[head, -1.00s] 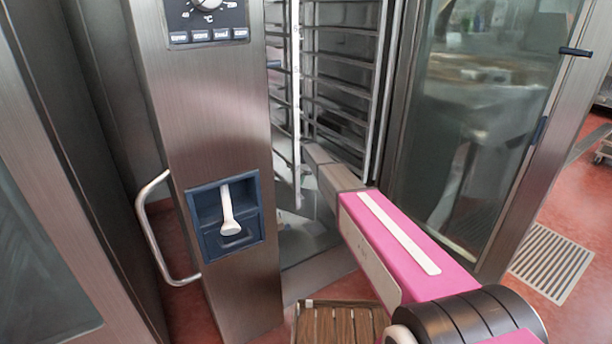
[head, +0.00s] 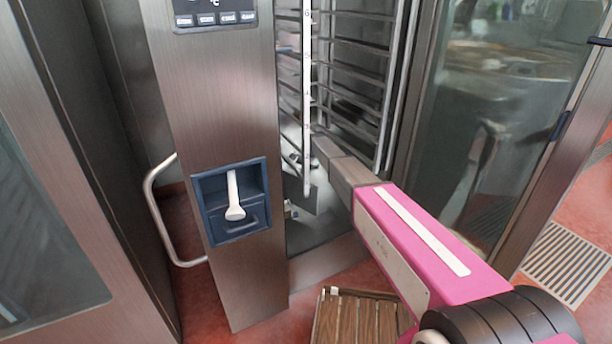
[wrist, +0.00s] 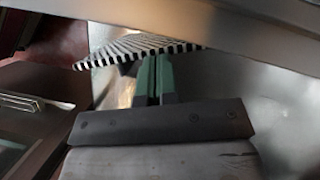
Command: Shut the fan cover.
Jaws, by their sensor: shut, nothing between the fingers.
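The slotted panel (wrist: 135,48) in the wrist view has dark and pale stripes and lies just beyond my fingertips. It may be the fan cover, but I cannot tell for sure, nor whether the fingers touch it. My gripper (wrist: 155,62) shows two green fingers close together, shut and empty. In the head view my pink and grey arm reaches into the open steel cabinet. The gripper end there is small and mostly lost among the cabinet's inner parts, and I cannot make out the fan cover clearly.
A steel post (head: 225,110) with a blue recessed panel (head: 232,232) stands left of my arm. A bent metal handle (head: 150,200) is beside it. Rack rails (head: 355,45) fill the cabinet. A glass door (head: 490,110) stands at right. A slatted wooden piece (head: 350,320) lies below my arm.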

